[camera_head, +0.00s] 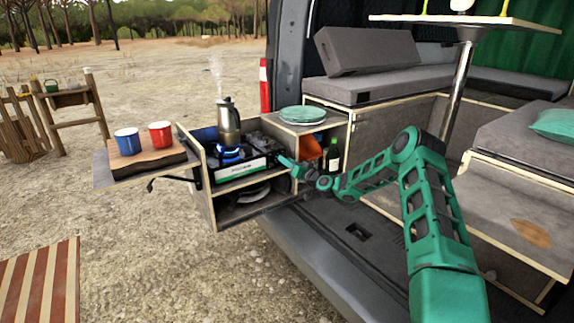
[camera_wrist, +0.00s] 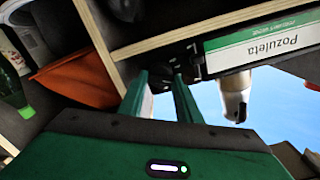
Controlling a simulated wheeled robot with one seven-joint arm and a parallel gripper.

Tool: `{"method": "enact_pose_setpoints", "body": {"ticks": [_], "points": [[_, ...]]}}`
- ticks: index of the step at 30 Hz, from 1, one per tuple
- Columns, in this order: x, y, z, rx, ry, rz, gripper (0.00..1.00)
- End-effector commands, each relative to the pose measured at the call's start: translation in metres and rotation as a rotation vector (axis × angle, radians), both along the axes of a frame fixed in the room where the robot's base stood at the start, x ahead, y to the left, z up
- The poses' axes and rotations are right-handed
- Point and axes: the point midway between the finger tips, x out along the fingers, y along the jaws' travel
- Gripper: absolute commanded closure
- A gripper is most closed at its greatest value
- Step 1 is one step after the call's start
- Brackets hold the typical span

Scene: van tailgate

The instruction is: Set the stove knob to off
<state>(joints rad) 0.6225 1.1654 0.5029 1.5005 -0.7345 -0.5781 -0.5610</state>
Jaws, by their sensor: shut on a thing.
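The camping stove (camera_head: 240,170) sits in the wooden kitchen box at the van's tail, its white and green "Pozuleta" front panel showing; the wrist view shows the same panel (camera_wrist: 270,38) upside down. A blue flame (camera_head: 229,153) burns under a steaming metal coffee pot (camera_head: 228,122). My gripper (camera_head: 283,161) is at the right end of the stove front. In the wrist view its two green fingers (camera_wrist: 160,84) close on the dark stove knob (camera_wrist: 161,80), which is mostly hidden between them. The knob's marking cannot be read.
A side shelf (camera_head: 120,180) holds a board with a blue mug (camera_head: 128,141) and a red mug (camera_head: 160,134). Plates (camera_head: 302,115) rest on the box top. A bottle (camera_head: 333,156) and an orange item (camera_head: 309,150) stand close right of my gripper.

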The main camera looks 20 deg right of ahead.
Motion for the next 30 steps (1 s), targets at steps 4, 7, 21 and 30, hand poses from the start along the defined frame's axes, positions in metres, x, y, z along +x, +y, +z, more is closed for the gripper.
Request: {"method": "enact_pose_setpoints", "body": {"ticks": [4,7,21,30], "points": [[0.0001,-0.0036,-0.0010,0.066,0.018,-0.005,0.92],[0.0001,-0.0044,-0.0011,0.133,0.036,-0.006,0.92],[0.0004,-0.0068,-0.0035,0.555,0.148,-0.008,0.92],[0.0006,-0.0079,-0.0046,0.815,0.215,-0.011,0.92]]}}
